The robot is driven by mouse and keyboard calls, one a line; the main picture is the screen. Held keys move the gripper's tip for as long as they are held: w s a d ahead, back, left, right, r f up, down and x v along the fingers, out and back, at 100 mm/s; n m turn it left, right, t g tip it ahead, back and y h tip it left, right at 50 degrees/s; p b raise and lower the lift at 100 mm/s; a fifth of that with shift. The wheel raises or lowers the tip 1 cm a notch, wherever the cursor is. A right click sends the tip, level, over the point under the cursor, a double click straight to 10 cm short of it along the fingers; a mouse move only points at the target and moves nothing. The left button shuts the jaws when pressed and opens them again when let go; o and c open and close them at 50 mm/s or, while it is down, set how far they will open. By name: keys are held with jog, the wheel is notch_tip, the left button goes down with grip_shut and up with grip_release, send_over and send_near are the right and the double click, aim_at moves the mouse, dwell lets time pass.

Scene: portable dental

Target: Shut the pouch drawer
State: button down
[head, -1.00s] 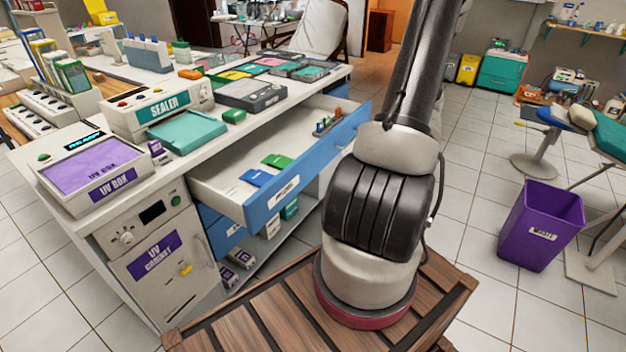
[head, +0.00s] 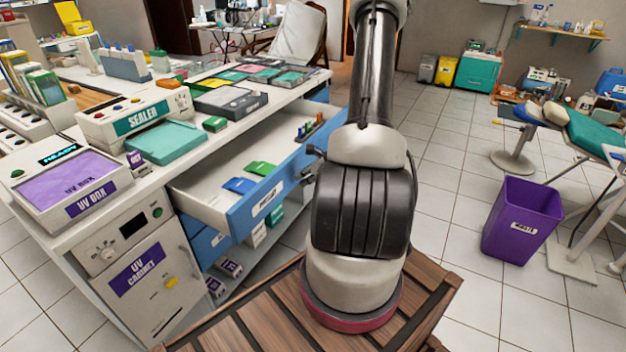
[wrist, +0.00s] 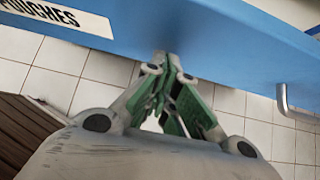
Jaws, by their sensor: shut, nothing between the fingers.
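The pouch drawer stands open, pulled out from the white counter, with a blue front (head: 240,212) and a label. Inside its white tray lie blue pouches (head: 239,186) and green pouches (head: 261,168), with small upright items at the far end. In the wrist view the blue drawer front (wrist: 195,28) crosses the top, with part of its "POUCHES" label at left and a metal handle (wrist: 290,105) at right. My gripper (wrist: 166,60) is shut and empty, its fingertips at the drawer front's lower edge in the picture; I cannot tell whether they touch.
The counter (head: 226,125) carries a UV box (head: 72,185), a sealer (head: 135,118) and several trays. A UV cabinet (head: 137,265) stands below, left of the drawer. A purple waste bin (head: 522,222) stands on the right.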

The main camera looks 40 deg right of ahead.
jog(key=shift+w+a, duration=0.15)
jog(key=shift+w, duration=0.15)
send_near(245, 167)
jog(key=w+f, duration=0.1)
jog(key=w, duration=0.1)
jog(key=w+a, duration=0.1)
jog(key=w+a+f, duration=0.1)
jog(key=w, duration=0.1)
jog(key=shift+w+a+f, duration=0.15)
jog(key=shift+w+f, duration=0.15)
jog(key=shift+w, duration=0.05)
jog(key=shift+w+a+r, duration=0.1)
jog(key=shift+w+r, duration=0.05)
jog(key=shift+w, duration=0.3)
